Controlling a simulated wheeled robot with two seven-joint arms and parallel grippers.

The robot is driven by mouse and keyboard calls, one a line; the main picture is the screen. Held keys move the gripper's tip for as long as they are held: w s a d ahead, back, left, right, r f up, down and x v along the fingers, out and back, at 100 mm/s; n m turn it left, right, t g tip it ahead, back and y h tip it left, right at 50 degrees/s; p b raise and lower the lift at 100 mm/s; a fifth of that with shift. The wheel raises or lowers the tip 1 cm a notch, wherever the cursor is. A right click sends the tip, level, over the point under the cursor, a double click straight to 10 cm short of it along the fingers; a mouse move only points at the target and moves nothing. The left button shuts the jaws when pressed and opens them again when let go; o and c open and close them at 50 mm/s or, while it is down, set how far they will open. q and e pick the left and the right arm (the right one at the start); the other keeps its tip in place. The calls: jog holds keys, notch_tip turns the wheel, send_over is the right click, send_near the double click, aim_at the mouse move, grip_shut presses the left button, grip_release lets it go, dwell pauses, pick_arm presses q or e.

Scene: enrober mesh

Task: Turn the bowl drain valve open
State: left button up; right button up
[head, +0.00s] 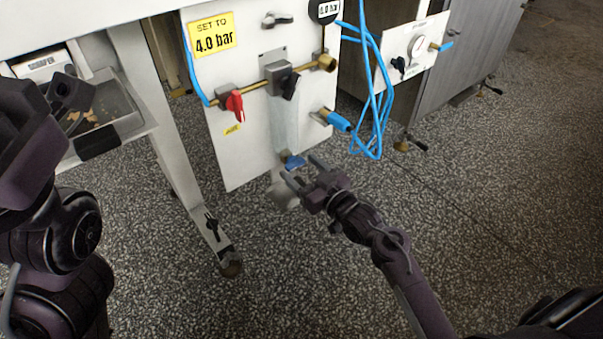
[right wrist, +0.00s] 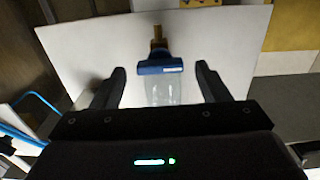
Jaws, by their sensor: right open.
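The bowl drain valve has a blue handle (head: 293,162) at the bottom of the clear filter bowl (head: 285,125) on the white panel. In the right wrist view the blue handle (right wrist: 160,67) lies crosswise, with a brass stem behind it and the clear bowl (right wrist: 163,92) nearer. My right gripper (head: 303,171) is open and empty, close to the handle. In the right wrist view the handle shows between and beyond the two fingertips (right wrist: 161,75); I see no contact. My left gripper (head: 72,98) is at the left edge over a tray; its jaw opening is unclear.
The speckled floor (head: 470,190) is clear.

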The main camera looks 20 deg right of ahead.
jog(key=shift+w+a, duration=0.1)
jog(key=shift+w, duration=0.15)
